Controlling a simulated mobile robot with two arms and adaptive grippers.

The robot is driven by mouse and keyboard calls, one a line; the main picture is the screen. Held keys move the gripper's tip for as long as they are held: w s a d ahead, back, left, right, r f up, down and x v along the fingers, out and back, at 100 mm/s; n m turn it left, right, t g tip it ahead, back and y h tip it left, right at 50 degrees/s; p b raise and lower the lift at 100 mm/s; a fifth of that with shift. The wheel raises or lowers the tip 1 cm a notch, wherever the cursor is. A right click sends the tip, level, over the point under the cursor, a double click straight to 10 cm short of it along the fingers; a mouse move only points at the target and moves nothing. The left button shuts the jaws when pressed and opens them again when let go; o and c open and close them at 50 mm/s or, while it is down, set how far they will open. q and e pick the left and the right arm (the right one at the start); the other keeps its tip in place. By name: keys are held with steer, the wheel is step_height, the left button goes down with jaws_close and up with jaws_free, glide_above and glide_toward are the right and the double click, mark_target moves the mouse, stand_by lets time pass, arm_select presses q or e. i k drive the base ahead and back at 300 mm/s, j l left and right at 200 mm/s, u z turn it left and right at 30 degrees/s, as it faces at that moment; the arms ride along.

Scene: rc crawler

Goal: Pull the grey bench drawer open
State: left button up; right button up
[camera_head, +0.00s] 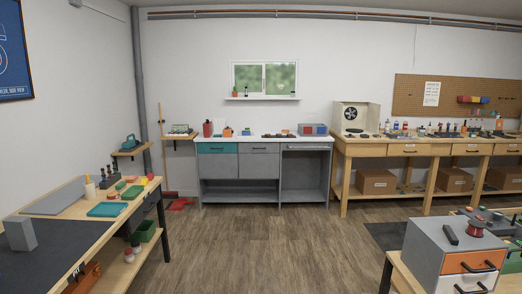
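A grey bench (259,168) with a white top stands against the far wall. Its middle front is a grey drawer (259,148), which looks closed and flush. To its left is a teal drawer front (217,148), also closed. To its right is another grey front (306,147) with a bar-like handle, above an open bay. Neither of my grippers shows in the head view, and the bench is across the room.
Clear wooden floor (255,235) lies before the bench. A workbench (115,210) with tools runs along the left. Wooden benches (405,149) stand at the back right. A grey cabinet with orange and white drawers (470,262) sits at the front right.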

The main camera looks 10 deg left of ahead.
mark_target(244, 147)
steer(key=i+u, duration=0.25)
steer(key=i, duration=4.3)
steer(key=j+u, duration=0.05)
steer(key=j, duration=0.05)
